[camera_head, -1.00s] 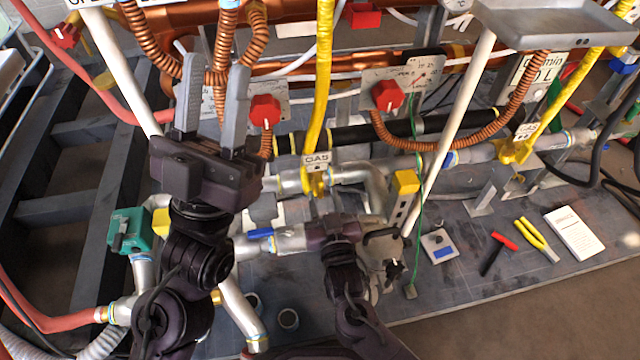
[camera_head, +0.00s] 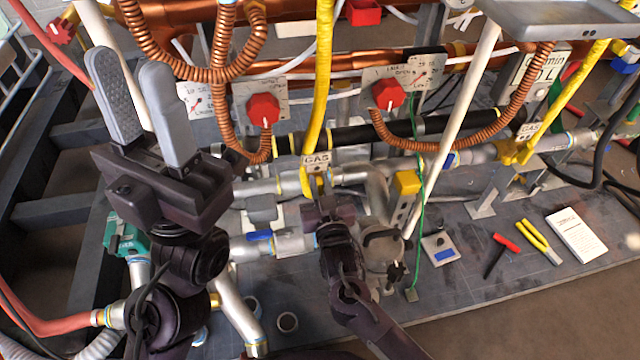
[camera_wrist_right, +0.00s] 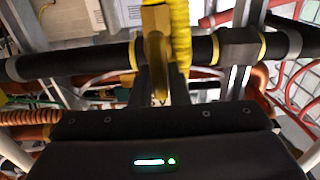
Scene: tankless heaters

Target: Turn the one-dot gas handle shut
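The near gas handle is yellow (camera_head: 318,187), below a GAS tag (camera_head: 316,161) that seems to carry one dot, at the foot of a yellow hose. My right gripper (camera_head: 322,203) is right at this handle and partly hides it. In the right wrist view the yellow handle (camera_wrist_right: 156,50) lies in line with the narrow space between the dark fingers (camera_wrist_right: 160,88); I cannot tell whether they touch it. Another yellow gas handle (camera_head: 515,152) with its own GAS tag (camera_head: 529,131) is at the right. My left gripper (camera_head: 140,100) is open and empty at the left.
Two red knobs (camera_head: 263,109) and (camera_head: 388,94) are on panels behind. A yellow box-shaped part (camera_head: 407,182) and a thin green wire (camera_head: 421,170) are right of my right gripper.

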